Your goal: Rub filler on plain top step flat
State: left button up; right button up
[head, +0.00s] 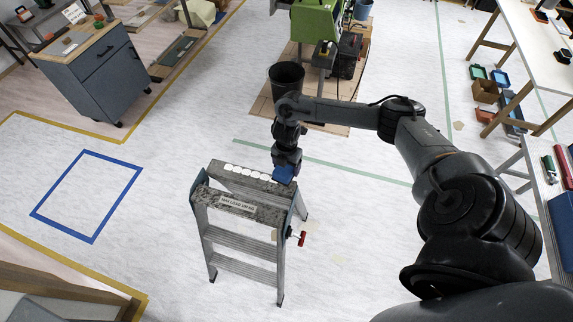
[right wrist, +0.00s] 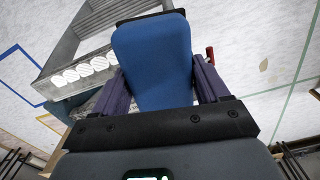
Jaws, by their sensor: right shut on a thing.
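A grey step ladder (head: 240,250) stands in the middle of the floor in the head view. Its plain top step (head: 222,182) carries a row of several white filler patches (head: 247,172), which also show in the right wrist view (right wrist: 84,72). The nearer top step bears a load label (head: 237,205). My right gripper (head: 286,160) is shut on a blue block (head: 284,174), at the right end of the plain top step. The block fills the middle of the right wrist view (right wrist: 155,62). Whether the block touches the step cannot be told. My left gripper is not in view.
A red-handled part (head: 301,238) sticks out at the ladder's right side. A black bucket (head: 287,76) and a green machine (head: 317,22) stand behind it. A grey cabinet (head: 92,75) is at the back left. Floor left of the ladder is clear, with a blue tape square (head: 88,152).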

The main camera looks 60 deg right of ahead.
jog(key=shift+f+b, duration=2)
jog(key=shift+f, duration=1.25)
jog(key=shift+a, duration=0.15)
